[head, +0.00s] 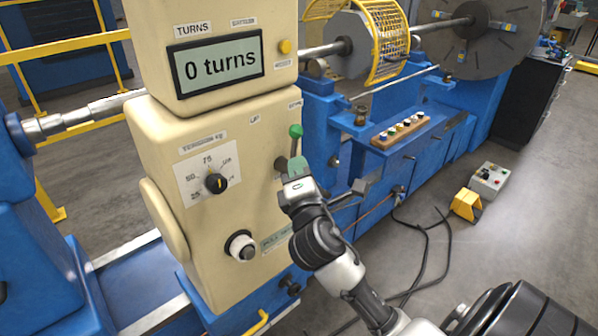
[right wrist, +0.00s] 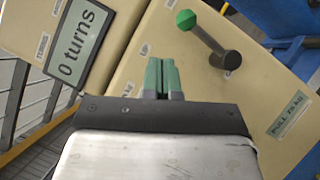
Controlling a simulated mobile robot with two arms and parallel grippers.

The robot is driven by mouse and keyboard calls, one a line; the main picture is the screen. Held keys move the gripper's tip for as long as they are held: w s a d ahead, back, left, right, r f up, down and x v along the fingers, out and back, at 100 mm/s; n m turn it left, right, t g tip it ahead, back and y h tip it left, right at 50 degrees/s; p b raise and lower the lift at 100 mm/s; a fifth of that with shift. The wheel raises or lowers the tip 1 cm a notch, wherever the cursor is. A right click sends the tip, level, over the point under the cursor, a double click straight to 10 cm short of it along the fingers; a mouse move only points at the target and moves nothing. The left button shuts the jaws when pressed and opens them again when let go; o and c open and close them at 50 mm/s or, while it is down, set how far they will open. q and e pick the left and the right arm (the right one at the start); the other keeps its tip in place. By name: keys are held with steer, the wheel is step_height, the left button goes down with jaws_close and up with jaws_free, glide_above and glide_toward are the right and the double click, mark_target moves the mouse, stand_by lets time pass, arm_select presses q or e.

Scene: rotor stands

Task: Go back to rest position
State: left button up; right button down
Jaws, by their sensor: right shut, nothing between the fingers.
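My right gripper (head: 295,165) is in front of the cream control box (head: 165,140), near the lever with the green knob (head: 295,131). In the right wrist view the right gripper (right wrist: 161,65) has its green fingertips together with nothing between them. The green-knobbed lever (right wrist: 207,38) stands to the right of the fingertips there, apart from them in the picture. The box's display (head: 218,70) reads "0 turns". My left gripper is not in view.
A tension dial (head: 216,183) and a black-and-white knob (head: 241,247) sit on the box front. A blue machine with a yellow cage (head: 388,40) stands behind. A yellow pedal (head: 466,204), a button box (head: 488,179) and black cables (head: 427,258) lie on the floor at right.

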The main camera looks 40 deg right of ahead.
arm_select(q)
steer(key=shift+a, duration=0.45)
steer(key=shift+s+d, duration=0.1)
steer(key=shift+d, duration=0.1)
